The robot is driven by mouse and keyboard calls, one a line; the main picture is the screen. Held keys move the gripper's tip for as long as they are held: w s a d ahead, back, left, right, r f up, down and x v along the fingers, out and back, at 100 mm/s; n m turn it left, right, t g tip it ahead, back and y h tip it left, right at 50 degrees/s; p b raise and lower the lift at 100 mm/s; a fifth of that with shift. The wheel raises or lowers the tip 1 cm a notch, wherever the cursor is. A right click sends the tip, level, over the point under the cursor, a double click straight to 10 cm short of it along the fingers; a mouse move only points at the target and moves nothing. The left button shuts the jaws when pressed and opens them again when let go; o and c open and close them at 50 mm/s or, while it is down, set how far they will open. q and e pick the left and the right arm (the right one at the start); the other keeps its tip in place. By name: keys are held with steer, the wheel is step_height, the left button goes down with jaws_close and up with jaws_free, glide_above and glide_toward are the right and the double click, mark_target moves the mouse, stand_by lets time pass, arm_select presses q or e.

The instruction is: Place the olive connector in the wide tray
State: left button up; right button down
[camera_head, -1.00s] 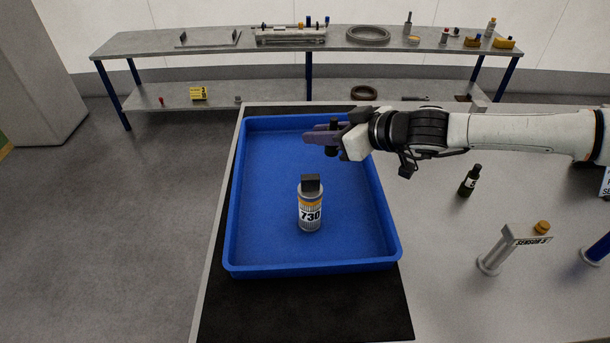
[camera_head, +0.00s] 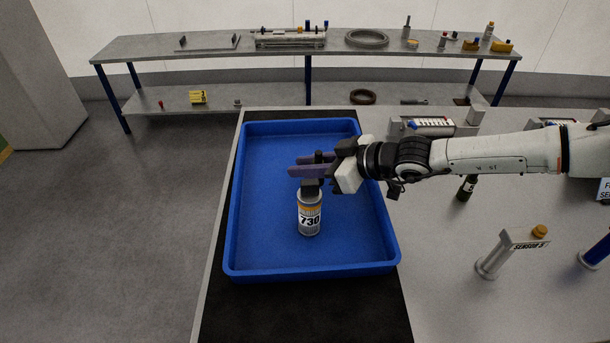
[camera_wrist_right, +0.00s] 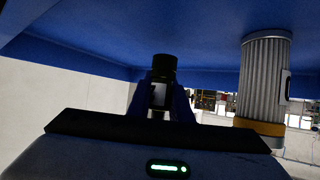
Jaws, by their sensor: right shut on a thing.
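My right gripper (camera_head: 312,165) is over the blue wide tray (camera_head: 240,262). It is shut on a small dark connector (camera_head: 318,156), which looks nearly black, so I cannot tell its olive colour for sure. In the right wrist view the connector (camera_wrist_right: 163,70) stands between the fingers, with a black cap and a pale mark. It appears to be held above the tray floor. Another dark, bottle-like connector (camera_head: 466,188) with a white label stands on the bench right of the tray. My left gripper is not in view.
The tray's left and front floor is clear. A sensor stand (camera_head: 490,262) is at right.

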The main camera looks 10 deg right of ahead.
steer(key=shift+f, duration=1.2)
steer(key=shift+f, duration=0.15)
steer(key=c, duration=1.6)
jaws_free()
